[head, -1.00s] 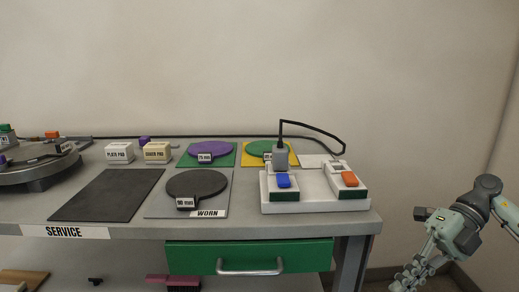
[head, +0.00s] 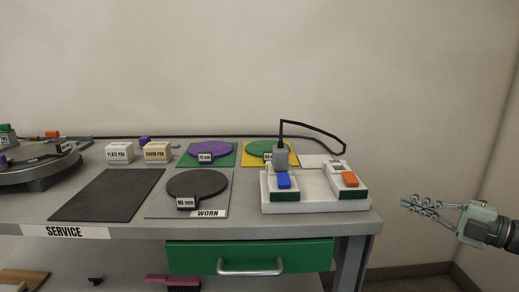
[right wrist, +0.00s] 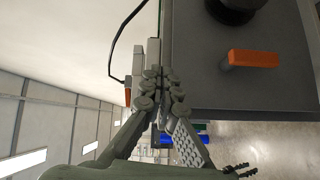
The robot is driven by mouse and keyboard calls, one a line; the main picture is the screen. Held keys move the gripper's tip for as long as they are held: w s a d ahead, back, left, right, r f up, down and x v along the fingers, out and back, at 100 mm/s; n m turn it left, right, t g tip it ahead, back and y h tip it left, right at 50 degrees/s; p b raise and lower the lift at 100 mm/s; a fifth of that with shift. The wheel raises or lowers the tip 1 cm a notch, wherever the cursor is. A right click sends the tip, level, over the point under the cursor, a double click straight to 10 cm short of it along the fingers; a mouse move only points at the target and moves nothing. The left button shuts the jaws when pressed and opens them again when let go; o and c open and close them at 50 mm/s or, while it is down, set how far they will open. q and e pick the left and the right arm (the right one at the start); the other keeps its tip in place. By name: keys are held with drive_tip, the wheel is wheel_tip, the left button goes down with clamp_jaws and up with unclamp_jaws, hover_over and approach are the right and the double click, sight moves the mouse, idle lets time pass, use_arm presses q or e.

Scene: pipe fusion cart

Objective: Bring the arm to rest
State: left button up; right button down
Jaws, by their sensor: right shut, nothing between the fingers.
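My right gripper (head: 408,203) is shut and empty. In the head view it is off the right end of the cart top (head: 300,222), pointing left, with clear air between it and the cart. In the right wrist view the shut fingers (right wrist: 160,80) show in the middle, and a grey surface with an orange handle (right wrist: 253,58) lies beyond them. My left gripper is not in view.
A white base with a blue switch (head: 284,181) and an orange switch (head: 349,179) stands at the cart's right end. A cable (head: 312,124) arches above it. A green drawer (head: 200,256) is below. Free room lies right of the cart.

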drive_tip(key=w+d+r+m+t+h, duration=0.1)
drive_tip(key=w+d+m+t+h, duration=0.3)
drive_tip(key=d+m+h, duration=0.55)
drive_tip(key=w+d+r+m+t+h, duration=0.3)
drive_tip(key=d+m+h, duration=0.35)
drive_tip(key=d, duration=0.55)
drive_tip(key=s+d+f+m+g+h, duration=0.4)
drive_tip(key=d+f+g, duration=0.1)
drive_tip(key=d+f, duration=0.1)
drive_tip(key=s+d+f+m+g+h, duration=0.4)
drive_tip(key=d+f+g, duration=0.1)
drive_tip(key=d+f, duration=0.15)
drive_tip(key=s+a+f+g+y, duration=0.15)
drive_tip(key=s+a+f, duration=0.25)
drive_tip(key=a+f, duration=0.45)
drive_tip(key=s+a+f+n+g+y, duration=0.15)
drive_tip(key=s+a+f, duration=0.3)
drive_tip(key=f, duration=0.75)
drive_tip(key=s+a+f+m+y, duration=0.15)
drive_tip(key=s+a+f, duration=0.25)
drive_tip(key=a+f, duration=0.45)
drive_tip(key=s+a+f+g+y, duration=0.3)
drive_tip(key=s+a+f+y, duration=0.1)
drive_tip(key=s+a+f, duration=1.2)
drive_tip(key=s+a, duration=0.3)
drive_tip(key=a, duration=0.1)
drive_tip(key=shift+s+g, duration=0.3)
drive_tip(key=shift+s, duration=0.1)
